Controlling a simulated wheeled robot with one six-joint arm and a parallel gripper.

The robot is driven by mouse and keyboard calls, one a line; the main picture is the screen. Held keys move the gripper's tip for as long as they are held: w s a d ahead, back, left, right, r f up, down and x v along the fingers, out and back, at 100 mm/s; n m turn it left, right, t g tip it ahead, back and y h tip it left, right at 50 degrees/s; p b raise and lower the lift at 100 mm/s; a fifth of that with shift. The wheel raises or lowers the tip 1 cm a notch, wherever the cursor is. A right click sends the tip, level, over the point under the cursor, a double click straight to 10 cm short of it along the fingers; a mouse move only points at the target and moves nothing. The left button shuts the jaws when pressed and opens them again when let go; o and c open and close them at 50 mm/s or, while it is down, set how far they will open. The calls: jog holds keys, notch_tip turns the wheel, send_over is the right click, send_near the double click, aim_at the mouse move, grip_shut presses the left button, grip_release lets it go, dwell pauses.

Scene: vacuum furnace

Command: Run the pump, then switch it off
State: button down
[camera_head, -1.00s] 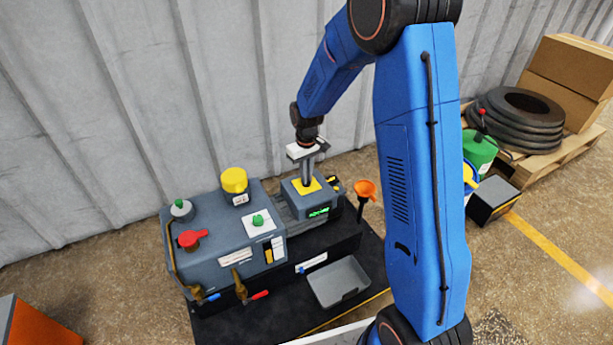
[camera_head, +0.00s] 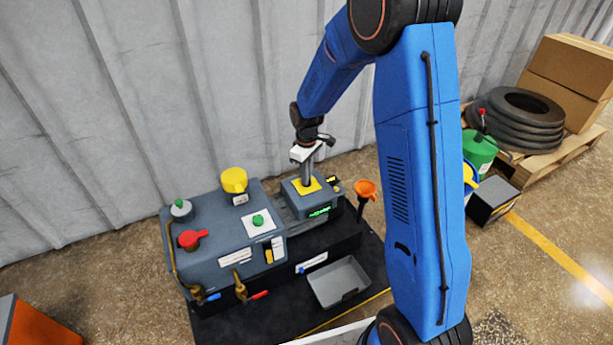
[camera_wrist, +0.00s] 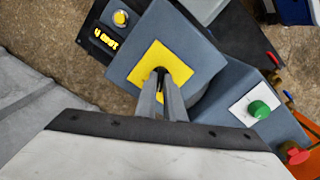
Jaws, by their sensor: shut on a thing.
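The pump unit is a grey machine (camera_head: 218,251) on a black base. Its motor box (camera_head: 324,202) has a yellow plate (camera_head: 297,190) on top, which also shows in the wrist view (camera_wrist: 183,62). My gripper (camera_head: 307,182) points down at the plate's middle. In the wrist view my gripper (camera_wrist: 161,76) has its fingers close together, shut on a small switch knob at the plate's centre, mostly hidden by the fingers. A lit display (camera_head: 319,212) is on the box's front.
A green knob (camera_head: 258,220), a red handle (camera_head: 192,239) and a yellow cap (camera_head: 234,180) stand on the machine. An orange funnel (camera_head: 366,188) is just right of the box. A grey tray (camera_head: 340,301) lies in front. A corrugated wall (camera_head: 120,130) is close behind.

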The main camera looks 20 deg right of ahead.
jog(key=c, duration=1.9)
grip_release()
jog(key=shift+o, duration=0.2)
notch_tip(320, 180, up, 18)
jog(key=shift+f, duration=0.25)
jog(key=s+d+r+m+t, duration=0.1)
jog(key=s+d+r+m, duration=0.1)
jog(key=s+r, duration=0.5)
jog(key=s+d+r+m+t, duration=0.1)
jog(key=s+d+r+m, duration=0.15)
jog(key=s, duration=0.85)
jog(key=s+d+m+t, duration=0.1)
jog(key=s+m, duration=0.1)
jog(key=s, duration=0.7)
jog(key=s+d+f+m+t, duration=0.1)
jog(key=s+m, duration=0.1)
jog(key=s, duration=0.8)
jog(key=shift+s+d+t, duration=0.3)
jog(key=shift+d+t, duration=0.1)
